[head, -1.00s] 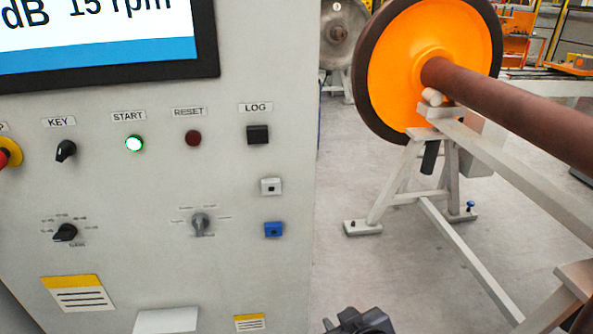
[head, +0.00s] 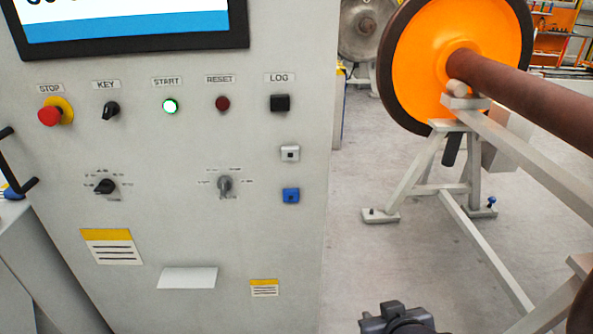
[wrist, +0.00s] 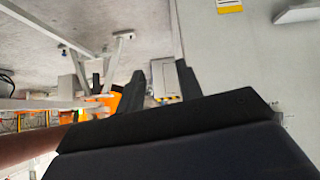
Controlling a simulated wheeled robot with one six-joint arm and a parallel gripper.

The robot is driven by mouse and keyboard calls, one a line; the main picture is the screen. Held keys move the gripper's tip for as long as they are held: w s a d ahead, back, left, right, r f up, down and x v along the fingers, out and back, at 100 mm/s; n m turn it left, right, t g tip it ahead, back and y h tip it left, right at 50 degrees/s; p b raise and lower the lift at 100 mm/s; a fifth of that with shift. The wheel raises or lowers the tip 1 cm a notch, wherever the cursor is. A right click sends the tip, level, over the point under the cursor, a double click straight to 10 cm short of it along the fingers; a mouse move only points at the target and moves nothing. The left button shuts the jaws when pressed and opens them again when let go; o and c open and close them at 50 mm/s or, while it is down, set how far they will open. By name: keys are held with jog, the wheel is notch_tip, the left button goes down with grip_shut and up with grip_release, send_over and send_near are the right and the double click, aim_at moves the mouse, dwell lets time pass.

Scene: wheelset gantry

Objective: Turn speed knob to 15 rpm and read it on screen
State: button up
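The screen (head: 130,27) sits at the top left of the grey cabinet in the head view. Only its lower part shows, and the cut-off text cannot be read. Two rotary knobs are on the panel: a black one (head: 105,187) at left and a grey one (head: 225,185) at right. Their small scale labels are too blurred to read, so I cannot tell which is the speed knob. My gripper (head: 397,318) is at the bottom edge, right of the cabinet and away from both knobs. In the wrist view its two dark fingers (wrist: 160,85) stand apart with nothing between them.
An orange wheel (head: 430,75) on a grey stand (head: 430,185) is at right. Floor between is clear.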

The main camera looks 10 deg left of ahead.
jog(key=w+a+r+t+y, duration=0.2)
jog(key=w+a+r, duration=0.15)
jog(key=a, duration=0.25)
jog(key=w+a+r+t+y, duration=0.1)
jog(key=w+a+r, duration=0.2)
jog(key=w+a, duration=0.25)
jog(key=m+t+h+p, duration=0.1)
jog(key=m+t, duration=0.2)
jog(key=t, duration=0.3)
send_near(223, 188)
jog(key=w, duration=0.2)
jog(key=w+a, duration=0.1)
jog(key=w, duration=0.5)
jog(key=shift+w+a+r, duration=0.1)
jog(key=shift+w+a, duration=0.1)
jog(key=shift+a, duration=0.15)
jog(key=shift+c, duration=0.3)
grip_shut()
